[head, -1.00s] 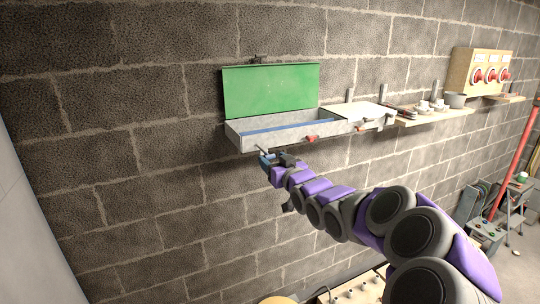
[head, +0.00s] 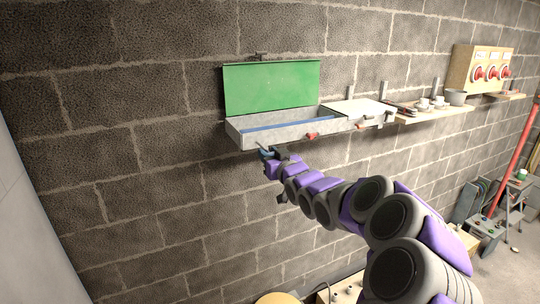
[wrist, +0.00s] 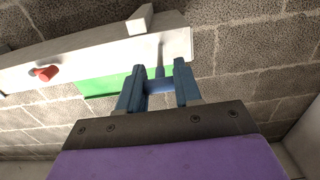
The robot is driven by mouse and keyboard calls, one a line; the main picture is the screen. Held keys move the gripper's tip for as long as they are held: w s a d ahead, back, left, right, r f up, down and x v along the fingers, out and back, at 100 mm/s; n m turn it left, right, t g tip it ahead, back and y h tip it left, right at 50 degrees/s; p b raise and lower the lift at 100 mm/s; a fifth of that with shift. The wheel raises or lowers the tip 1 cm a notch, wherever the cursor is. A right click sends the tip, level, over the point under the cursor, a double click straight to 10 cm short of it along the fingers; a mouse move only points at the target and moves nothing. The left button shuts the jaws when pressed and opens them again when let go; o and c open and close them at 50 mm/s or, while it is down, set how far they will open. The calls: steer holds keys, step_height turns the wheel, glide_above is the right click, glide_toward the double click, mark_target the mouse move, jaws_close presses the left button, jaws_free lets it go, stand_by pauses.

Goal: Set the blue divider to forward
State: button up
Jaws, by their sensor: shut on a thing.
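The blue divider (head: 290,123) runs lengthwise inside a long pale grey tray (head: 275,136) on the wall, under a raised green lid (head: 271,89). A thin grey rod (wrist: 160,56) sticks out from the tray's left end and leads to a blue handle (wrist: 159,87). My gripper (head: 266,154) is in front of and just below that end. In the wrist view my blue fingers (wrist: 158,82) are shut on the handle, one on each side. Whether the rod joins the divider is hidden.
A red knob (head: 312,136) sits on the tray's front, right of my gripper. A white-topped box (head: 358,111) and a shelf with cups (head: 435,113) continue to the right. The wall left of the tray is bare.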

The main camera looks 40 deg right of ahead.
jaws_close()
steer(key=shift+s, duration=0.15)
steer(key=shift+s+r, duration=0.1)
steer(key=shift+s, duration=0.15)
steer(key=o, duration=0.7)
jaws_free()
steer(key=b+v, duration=0.2)
steer(key=v, duration=1.5)
steer(key=shift+s+b, duration=0.15)
steer(key=shift+b, duration=0.2)
steer(key=shift+a, duration=0.1)
